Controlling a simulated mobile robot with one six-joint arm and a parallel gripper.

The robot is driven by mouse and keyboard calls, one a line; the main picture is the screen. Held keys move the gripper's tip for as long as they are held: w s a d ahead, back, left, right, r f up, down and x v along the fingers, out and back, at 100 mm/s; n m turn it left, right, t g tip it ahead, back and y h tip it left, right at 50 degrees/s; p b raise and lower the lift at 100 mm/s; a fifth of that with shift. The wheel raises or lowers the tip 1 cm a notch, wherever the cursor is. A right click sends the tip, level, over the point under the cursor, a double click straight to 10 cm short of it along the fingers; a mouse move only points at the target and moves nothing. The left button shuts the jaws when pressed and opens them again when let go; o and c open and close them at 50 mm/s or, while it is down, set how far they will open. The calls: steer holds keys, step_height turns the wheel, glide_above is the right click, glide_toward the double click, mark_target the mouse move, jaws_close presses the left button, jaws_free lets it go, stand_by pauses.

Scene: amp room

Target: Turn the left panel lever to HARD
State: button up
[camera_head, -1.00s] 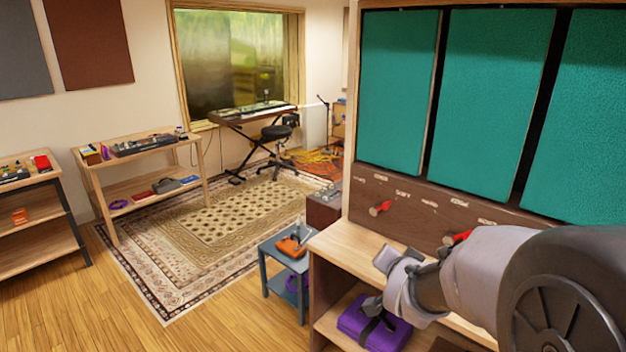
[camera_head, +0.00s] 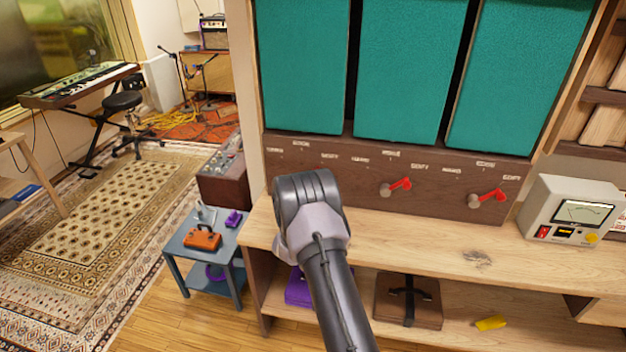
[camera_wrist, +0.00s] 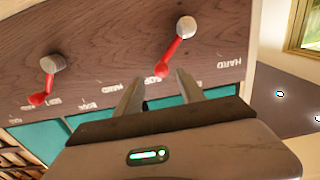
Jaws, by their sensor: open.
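The left panel lever (camera_wrist: 174,48) has a grey hub and a red handle, in the upper middle of the wrist view, which shows the panel upside down. Its handle points toward a partly hidden label that looks like SOFT. The HARD label (camera_wrist: 228,63) is to the right in that view. My gripper (camera_wrist: 160,80) is open and empty, its two fingers on either side of the handle's tip in the picture. I cannot tell whether they touch it. In the head view my arm hides most of this lever; the brown lever panel (camera_head: 435,205) shows beside it.
A middle lever (camera_head: 395,188) and a right lever (camera_head: 487,198) both have handles pointing right. Teal panels (camera_head: 410,70) stand above. A meter box (camera_head: 572,212) is on the wooden bench (camera_head: 420,240). A small blue-grey table (camera_head: 190,250) stands left.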

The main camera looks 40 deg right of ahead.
steer(key=b+x, duration=0.1)
steer(key=x, duration=0.5)
steer(key=shift+a, duration=0.15)
jaws_close()
stand_by(1.1)
